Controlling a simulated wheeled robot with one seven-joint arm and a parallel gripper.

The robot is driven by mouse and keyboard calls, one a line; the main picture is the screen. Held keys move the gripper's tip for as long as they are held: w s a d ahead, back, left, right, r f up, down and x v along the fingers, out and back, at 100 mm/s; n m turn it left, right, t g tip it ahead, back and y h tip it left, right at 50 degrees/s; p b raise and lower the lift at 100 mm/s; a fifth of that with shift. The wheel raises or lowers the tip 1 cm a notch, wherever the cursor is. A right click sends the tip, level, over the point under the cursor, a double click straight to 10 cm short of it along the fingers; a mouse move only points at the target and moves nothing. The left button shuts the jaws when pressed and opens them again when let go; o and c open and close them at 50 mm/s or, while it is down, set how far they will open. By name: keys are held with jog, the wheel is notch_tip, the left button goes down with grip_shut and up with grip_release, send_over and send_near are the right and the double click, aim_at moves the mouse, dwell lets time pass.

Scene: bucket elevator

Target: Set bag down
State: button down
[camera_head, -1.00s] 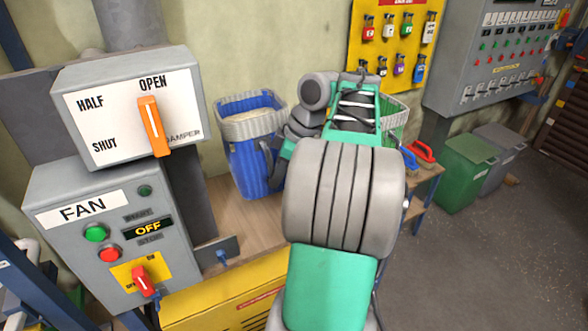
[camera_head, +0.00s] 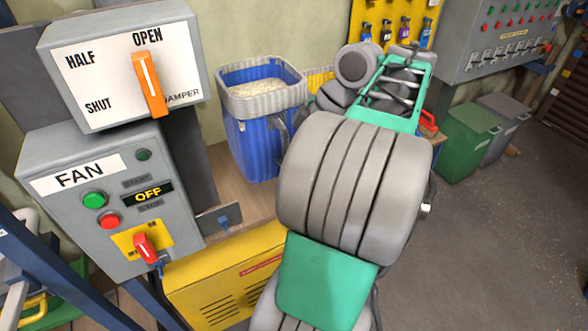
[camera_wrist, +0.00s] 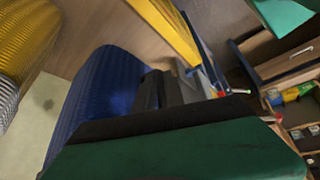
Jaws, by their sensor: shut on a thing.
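The blue ribbed bag (camera_head: 255,150) has a pale rolled rim and grainy pale contents. It is upright at the wooden bench in the head view; I cannot tell whether its base touches the bench top. My gripper (camera_head: 279,130) is at the bag's right side, shut on it, partly hidden behind my arm. In the wrist view the bag (camera_wrist: 92,95) fills the left middle, and the dark fingers of my gripper (camera_wrist: 158,90) are against its side.
A yellow ribbed bag (camera_wrist: 25,35) stands close by, mostly hidden in the head view (camera_head: 320,82). The bench top (camera_head: 240,190) is bare in front. The damper box (camera_head: 125,70) and fan box (camera_head: 95,205) stand at left. Green and grey bins (camera_head: 468,140) stand right.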

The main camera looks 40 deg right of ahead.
jog(key=w+d+f, duration=0.1)
jog(key=w+f, duration=0.1)
jog(key=w+d+f+b, duration=0.1)
jog(key=w+f, duration=0.1)
jog(key=w+d+f, duration=0.1)
jog(key=d+f, duration=0.1)
jog(key=shift+w+b, duration=0.4)
jog(key=f, duration=0.4)
jog(key=shift+w+d+b, duration=0.2)
jog(key=shift+w+b, duration=0.1)
jog(key=shift+w, duration=0.05)
jog(key=c, duration=1.8)
grip_release()
jog(key=shift+f, duration=0.1)
jog(key=o, duration=0.4)
jog(key=shift+s, duration=0.1)
jog(key=p+v, duration=0.6)
jog(key=v, duration=0.6)
